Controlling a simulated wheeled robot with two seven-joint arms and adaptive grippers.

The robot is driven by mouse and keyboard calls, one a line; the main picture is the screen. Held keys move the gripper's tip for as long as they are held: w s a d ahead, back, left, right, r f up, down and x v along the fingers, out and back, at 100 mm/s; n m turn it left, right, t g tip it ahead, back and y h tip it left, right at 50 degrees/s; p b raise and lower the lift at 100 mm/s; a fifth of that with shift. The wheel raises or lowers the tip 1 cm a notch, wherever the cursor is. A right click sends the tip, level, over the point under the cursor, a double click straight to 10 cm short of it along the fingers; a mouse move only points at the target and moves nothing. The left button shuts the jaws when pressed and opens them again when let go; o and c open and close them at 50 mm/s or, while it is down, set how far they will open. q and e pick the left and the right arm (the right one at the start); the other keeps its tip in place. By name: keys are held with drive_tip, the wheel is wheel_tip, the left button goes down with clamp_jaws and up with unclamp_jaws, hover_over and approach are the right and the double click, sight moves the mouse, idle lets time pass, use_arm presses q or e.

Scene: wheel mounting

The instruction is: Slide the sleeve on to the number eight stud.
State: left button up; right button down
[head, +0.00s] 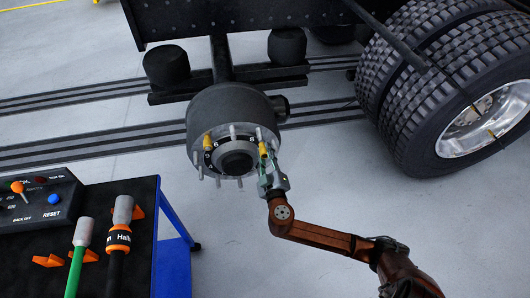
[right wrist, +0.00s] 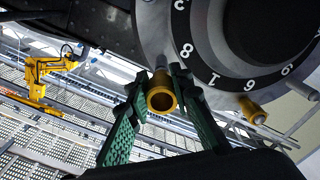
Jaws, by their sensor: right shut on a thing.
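The black wheel hub (head: 237,163) has a pale ring of studs around it and numbers on its face. My right gripper (head: 266,160) is at the hub's right side. In the right wrist view its green fingers (right wrist: 160,96) are shut on a yellow sleeve (right wrist: 162,101), whose open end faces the camera. The number eight (right wrist: 187,50) is printed just beyond it. A stud tip shows behind the sleeve; I cannot tell whether the sleeve is around it. A second yellow sleeve (head: 208,142) is on a stud at the hub's left. My left gripper is not in view.
Double truck tyres (head: 420,110) stand at the right. A dark bench (head: 145,250) at the lower left carries a control box (head: 35,205) and two tools, one green-handled (head: 78,255) and one black (head: 118,245). The floor in front of the hub is clear.

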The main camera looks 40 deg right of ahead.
sight(262, 141)
drive_tip(key=shift+x, duration=0.95)
drive_tip(key=shift+w+d, duration=0.15)
drive_tip(key=shift+w, duration=0.15)
drive_tip(key=shift+w+d+b, duration=0.2)
drive_tip(key=shift+w+b, duration=0.1)
drive_tip(key=shift+b, duration=0.05)
drive_tip(key=shift+w+d, duration=0.2)
drive_tip(key=shift+w, duration=0.1)
drive_tip(key=shift+w+d, duration=0.35)
drive_tip(key=shift+w, duration=0.25)
drive_tip(key=shift+w+d+b, duration=0.2)
drive_tip(key=shift+w+b, duration=0.1)
drive_tip(key=shift+b, duration=0.05)
drive_tip(key=shift+w+d, duration=0.35)
drive_tip(key=shift+w, duration=0.25)
